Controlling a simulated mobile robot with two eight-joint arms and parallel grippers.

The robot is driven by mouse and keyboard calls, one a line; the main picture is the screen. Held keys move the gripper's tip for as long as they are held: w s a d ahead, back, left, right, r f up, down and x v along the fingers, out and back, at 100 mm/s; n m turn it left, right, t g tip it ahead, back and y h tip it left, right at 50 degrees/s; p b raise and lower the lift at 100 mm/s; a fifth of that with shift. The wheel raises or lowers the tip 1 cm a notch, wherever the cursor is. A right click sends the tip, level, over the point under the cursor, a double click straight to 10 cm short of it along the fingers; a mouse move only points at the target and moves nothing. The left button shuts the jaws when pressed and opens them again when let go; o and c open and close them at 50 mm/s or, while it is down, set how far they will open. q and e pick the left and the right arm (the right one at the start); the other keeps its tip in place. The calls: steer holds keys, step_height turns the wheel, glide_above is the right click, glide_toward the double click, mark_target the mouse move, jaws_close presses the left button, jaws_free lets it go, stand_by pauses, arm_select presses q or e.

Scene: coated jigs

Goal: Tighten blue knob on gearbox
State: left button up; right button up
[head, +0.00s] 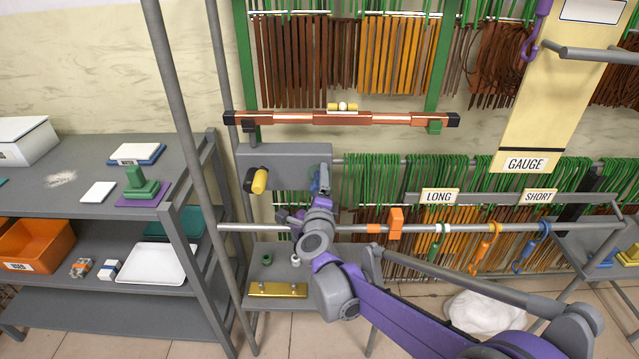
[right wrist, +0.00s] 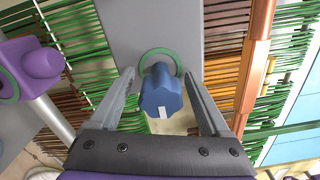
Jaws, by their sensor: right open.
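The gearbox (head: 285,155) is a grey box mounted behind a horizontal grey rail, and its face also shows in the right wrist view (right wrist: 150,25). The blue knob (right wrist: 160,92) is lobed, with a white mark toward the bottom of the picture and a green ring around its base. In the head view the blue knob (head: 323,178) is mostly hidden by my right gripper (head: 318,190). In the right wrist view my right gripper (right wrist: 160,85) is open, with one finger on each side of the knob and visible gaps between. My left gripper is in neither view.
A yellow knob (head: 259,181) sits on the gearbox's left side. The grey rail (head: 355,229) carries an orange clamp (head: 395,222) and hanging hooks. A copper bar (head: 340,118) crosses above. A grey shelf (head: 90,165) stands at left. Hanging strips fill the back.

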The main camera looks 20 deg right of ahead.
steer(key=v, duration=1.1)
steer(key=shift+b, duration=0.45)
steer(key=shift+r, duration=0.1)
steer(key=s+a+f+n+g+y+p, duration=0.1)
steer(key=s+a+n+g+y, duration=0.15)
steer(key=s+n+y, duration=0.4)
steer(key=s+a+f+n+g+y+p, duration=0.1)
steer(key=s+a+f+n+y, duration=0.15)
steer(key=n, duration=0.75)
steer(key=s+d+f+n+g+h, duration=0.1)
steer(key=s+d+f+n+g, duration=0.1)
steer(key=s, duration=0.3)
steer(key=s+d+f+n+g+h, duration=0.1)
steer(key=s+d+f+n+g, duration=0.2)
steer(key=s+f, duration=0.2)
steer(key=s+d+f+n+g+h+p, duration=0.1)
steer(key=s+d+f+n+g+h, duration=0.1)
steer(key=s, duration=0.5)
steer(key=shift+s+d+f+n+g, duration=0.25)
steer(key=shift+d+f+n+g, duration=0.1)
steer(key=shift+f+g, duration=0.45)
